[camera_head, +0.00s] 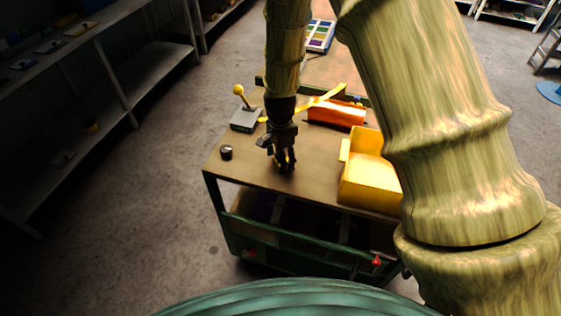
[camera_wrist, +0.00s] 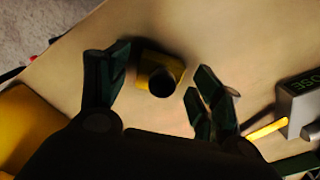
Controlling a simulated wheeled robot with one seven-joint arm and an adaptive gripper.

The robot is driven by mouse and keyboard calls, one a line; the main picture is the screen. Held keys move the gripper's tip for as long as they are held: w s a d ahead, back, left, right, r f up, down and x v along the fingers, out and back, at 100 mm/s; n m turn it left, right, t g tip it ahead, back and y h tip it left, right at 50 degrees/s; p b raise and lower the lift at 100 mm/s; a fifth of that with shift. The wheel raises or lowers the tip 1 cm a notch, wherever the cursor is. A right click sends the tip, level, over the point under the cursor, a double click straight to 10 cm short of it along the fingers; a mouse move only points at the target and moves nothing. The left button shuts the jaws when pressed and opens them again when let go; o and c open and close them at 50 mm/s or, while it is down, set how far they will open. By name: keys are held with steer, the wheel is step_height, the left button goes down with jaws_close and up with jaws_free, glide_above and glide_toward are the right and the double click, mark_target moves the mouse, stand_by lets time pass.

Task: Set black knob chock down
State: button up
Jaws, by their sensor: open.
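The black knob chock (camera_wrist: 147,66) is a small yellow block with a round black knob on top. In the wrist view it lies between my open fingers, with bare tabletop around it and a gap to the finger on each side. It appears to rest on the table. My gripper (camera_head: 284,166) points down over the front middle of the tabletop; its spread fingers also show in the wrist view (camera_wrist: 162,72). In the head view I cannot make out the chock, as my gripper covers that spot.

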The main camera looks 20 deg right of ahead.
steer(key=shift+r+b, duration=1.35)
steer(key=shift+r, duration=3.7)
